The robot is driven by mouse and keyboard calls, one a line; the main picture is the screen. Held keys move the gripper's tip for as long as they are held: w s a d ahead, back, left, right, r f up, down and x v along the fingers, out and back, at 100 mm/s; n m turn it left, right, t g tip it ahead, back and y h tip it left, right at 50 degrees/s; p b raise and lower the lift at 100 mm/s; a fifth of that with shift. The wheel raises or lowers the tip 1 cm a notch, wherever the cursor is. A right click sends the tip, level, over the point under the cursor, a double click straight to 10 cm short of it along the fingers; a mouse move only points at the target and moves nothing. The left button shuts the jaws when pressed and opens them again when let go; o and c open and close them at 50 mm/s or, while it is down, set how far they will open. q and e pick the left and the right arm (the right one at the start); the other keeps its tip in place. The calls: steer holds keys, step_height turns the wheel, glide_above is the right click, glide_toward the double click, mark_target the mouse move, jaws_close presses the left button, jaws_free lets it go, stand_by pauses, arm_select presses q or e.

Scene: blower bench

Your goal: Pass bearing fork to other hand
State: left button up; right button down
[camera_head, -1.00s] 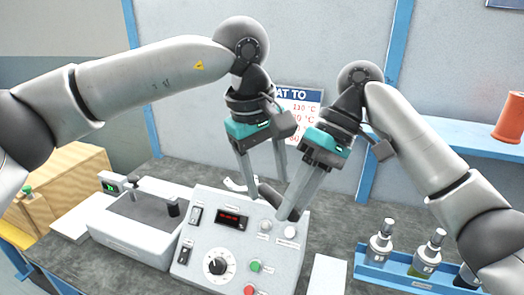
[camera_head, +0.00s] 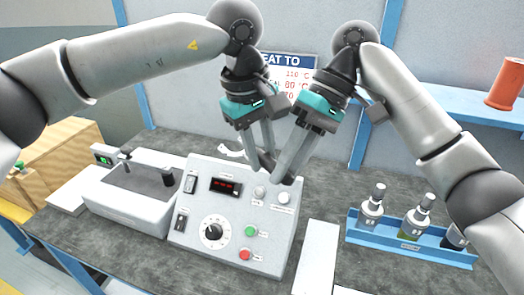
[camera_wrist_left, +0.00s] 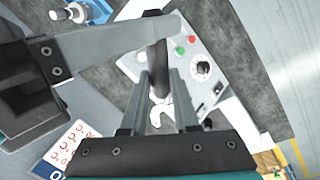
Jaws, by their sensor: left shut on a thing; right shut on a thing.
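The bearing fork has a dark rod-like handle (camera_head: 266,161) and a pale forked head (camera_head: 231,152). It is held in the air above the control box. My left gripper (camera_head: 262,149) is shut on the handle, on the side nearer the head. My right gripper (camera_head: 286,178) is shut on the handle farther from the head. In the left wrist view, the pale forked head (camera_wrist_left: 160,118) shows between my left fingers, and the dark handle (camera_wrist_left: 158,70) runs up toward a finger of my right gripper. The fingers hide parts of the handle.
A control box (camera_head: 213,235) with display, dial and buttons stands below the grippers. A grey device (camera_head: 135,195) is at its left. A blue rack (camera_head: 410,245) with several bottles is at right. An orange spool (camera_head: 505,85) sits on the blue shelf (camera_head: 450,115). The wall sign is behind.

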steer(key=shift+s+a, duration=0.1)
steer(key=shift+a, duration=0.05)
stand_by(0.3)
steer(key=c, duration=0.6)
jaws_free()
